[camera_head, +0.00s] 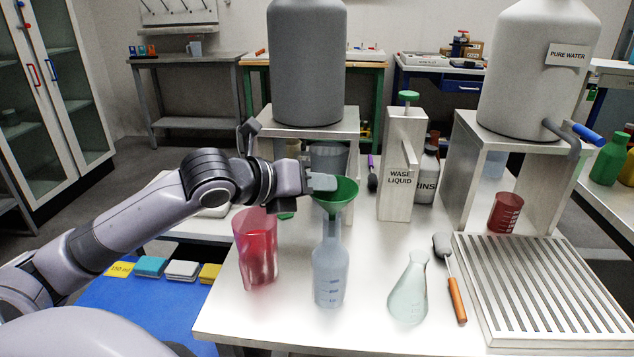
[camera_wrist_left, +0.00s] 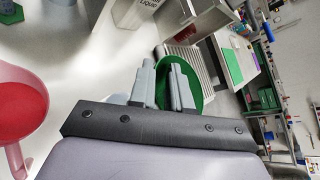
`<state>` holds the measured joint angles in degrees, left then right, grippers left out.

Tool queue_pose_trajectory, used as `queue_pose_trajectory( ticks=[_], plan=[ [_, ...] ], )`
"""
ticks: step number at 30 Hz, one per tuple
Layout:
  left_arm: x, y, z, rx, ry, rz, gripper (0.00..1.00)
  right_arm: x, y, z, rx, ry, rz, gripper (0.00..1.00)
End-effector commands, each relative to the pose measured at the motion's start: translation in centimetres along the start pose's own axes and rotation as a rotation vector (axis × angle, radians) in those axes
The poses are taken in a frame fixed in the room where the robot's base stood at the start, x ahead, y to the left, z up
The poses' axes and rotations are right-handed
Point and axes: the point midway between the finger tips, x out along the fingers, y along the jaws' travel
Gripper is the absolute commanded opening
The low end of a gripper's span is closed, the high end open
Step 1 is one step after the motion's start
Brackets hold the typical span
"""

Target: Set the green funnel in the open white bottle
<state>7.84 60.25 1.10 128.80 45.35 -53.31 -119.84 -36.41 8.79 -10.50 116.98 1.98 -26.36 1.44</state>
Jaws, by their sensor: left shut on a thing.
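The green funnel (camera_head: 340,192) is upright, wide side up, directly over the mouth of the open white bottle (camera_head: 330,270). The bottle is translucent, narrow-necked and stands upright on the white table. The funnel's lower end meets the top of the bottle neck in the picture; I cannot tell how far its spout is inside. My left gripper (camera_head: 322,182) comes from the left and is shut on the funnel's rim. In the left wrist view the fingers (camera_wrist_left: 166,72) straddle the rim of the funnel (camera_wrist_left: 188,68). My right gripper is not in view.
A red cup (camera_head: 256,250) stands close left of the bottle, under my left arm. A clear flask (camera_head: 409,290) and an orange-handled tool (camera_head: 455,290) are at right. A waste liquid container (camera_head: 397,190) stands behind, and a slatted rack (camera_head: 540,295) is at far right.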

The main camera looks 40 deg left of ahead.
Motion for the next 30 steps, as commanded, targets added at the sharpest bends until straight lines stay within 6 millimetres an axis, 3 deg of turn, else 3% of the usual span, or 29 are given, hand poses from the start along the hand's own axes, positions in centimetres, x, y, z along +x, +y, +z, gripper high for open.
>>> queue_pose_trajectory(
  ticks=[11, 12, 14, 24, 30],
  plan=[
    [0.1, 0.1, -0.1, 0.0, 0.0, 0.0, 0.0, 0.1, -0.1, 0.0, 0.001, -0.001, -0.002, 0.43],
    [0.1, 0.1, -0.1, 0.0, 0.0, 0.0, 0.31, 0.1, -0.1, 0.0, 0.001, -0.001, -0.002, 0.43],
    [0.1, 0.1, -0.1, 0.0, 0.0, 0.0, 0.47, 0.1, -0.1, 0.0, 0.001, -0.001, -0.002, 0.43],
    [-0.1, 0.1, -0.1, 0.0, 0.001, 0.001, 0.47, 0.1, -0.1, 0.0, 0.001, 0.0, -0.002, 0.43],
    [-1.1, 0.3, -0.2, 0.0, 0.001, 0.004, 0.47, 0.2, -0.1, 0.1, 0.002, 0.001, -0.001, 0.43]
  ],
)
